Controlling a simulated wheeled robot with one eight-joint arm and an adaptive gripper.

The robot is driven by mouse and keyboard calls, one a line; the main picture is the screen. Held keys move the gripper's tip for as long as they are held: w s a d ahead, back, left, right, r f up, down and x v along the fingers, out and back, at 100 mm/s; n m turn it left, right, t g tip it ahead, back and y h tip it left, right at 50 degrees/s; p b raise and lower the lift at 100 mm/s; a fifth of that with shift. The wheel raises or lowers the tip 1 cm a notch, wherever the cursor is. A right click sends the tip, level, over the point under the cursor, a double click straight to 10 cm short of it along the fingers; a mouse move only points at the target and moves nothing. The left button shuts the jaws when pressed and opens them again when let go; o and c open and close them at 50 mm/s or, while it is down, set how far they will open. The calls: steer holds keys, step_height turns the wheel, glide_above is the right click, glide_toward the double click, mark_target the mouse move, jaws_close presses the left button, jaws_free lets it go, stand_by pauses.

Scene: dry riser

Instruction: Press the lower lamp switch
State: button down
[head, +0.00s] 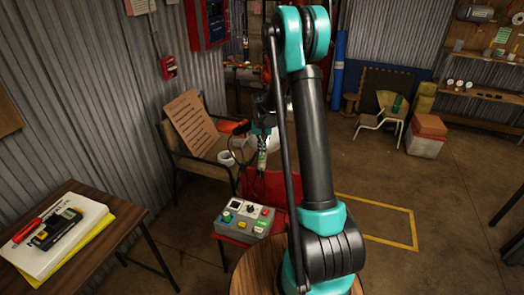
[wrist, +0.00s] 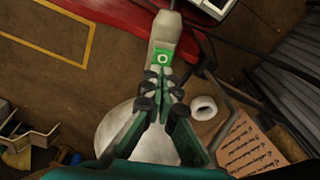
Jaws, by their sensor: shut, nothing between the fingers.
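A pale grey handheld switch body with a green square face and a white ring (wrist: 163,57) is just ahead of my fingertips in the wrist view. In the head view the narrow pale body (head: 262,160) is below my gripper (head: 264,128), with dark cable around it. My gripper (wrist: 160,88) is shut and empty, its tips close to the green face's lower edge; I cannot tell if they touch. A grey control box (head: 243,220) with coloured buttons, a black knob and a small screen sits on a red seat. I cannot tell from the labels which control is the lower lamp switch.
A white round object (wrist: 130,132) lies below my fingers in the wrist view. A wooden armchair (head: 190,125) stands behind left, with a white roll or cup (head: 226,158). A side table (head: 100,215) is at left. The floor at right is mostly clear.

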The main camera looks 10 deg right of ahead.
mark_target(262, 157)
steer(key=shift+f, duration=0.25)
steer(key=shift+s+a, duration=0.2)
steer(key=shift+s, duration=0.55)
step_height(262, 157, up, 14)
steer(key=shift+s+r, duration=0.15)
steer(key=shift+s, duration=0.15)
stand_by(0.4)
